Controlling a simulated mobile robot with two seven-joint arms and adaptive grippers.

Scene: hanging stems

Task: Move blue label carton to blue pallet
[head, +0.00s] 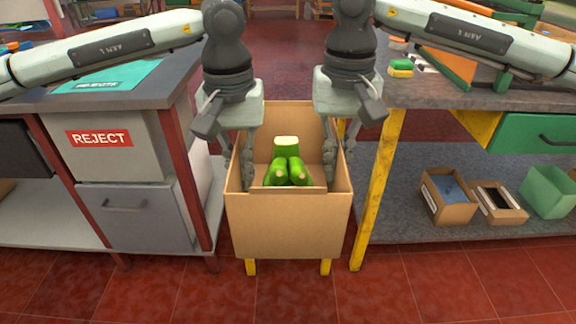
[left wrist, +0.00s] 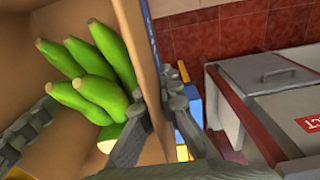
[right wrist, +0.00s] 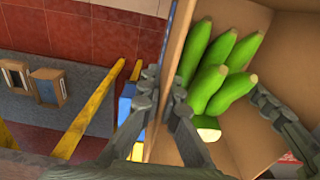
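A brown open carton (head: 290,225) stands upright in the gap between two benches, with several green fruits (head: 288,170) inside. No blue label shows on its front face. My left gripper (head: 237,178) has one finger inside and one outside the carton's left wall; in the left wrist view (left wrist: 158,95) the fingers press close on that wall. My right gripper (head: 338,178) straddles the right wall the same way, also close on it in the right wrist view (right wrist: 165,85). I see no blue pallet.
Yellow legs (head: 250,267) show under the carton; I cannot tell whether it rests on them. The left bench has a red REJECT sign (head: 99,139) and a teal mat (head: 112,76). The right bench has a yellow leg (head: 377,190) close beside the carton. Red floor in front is clear.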

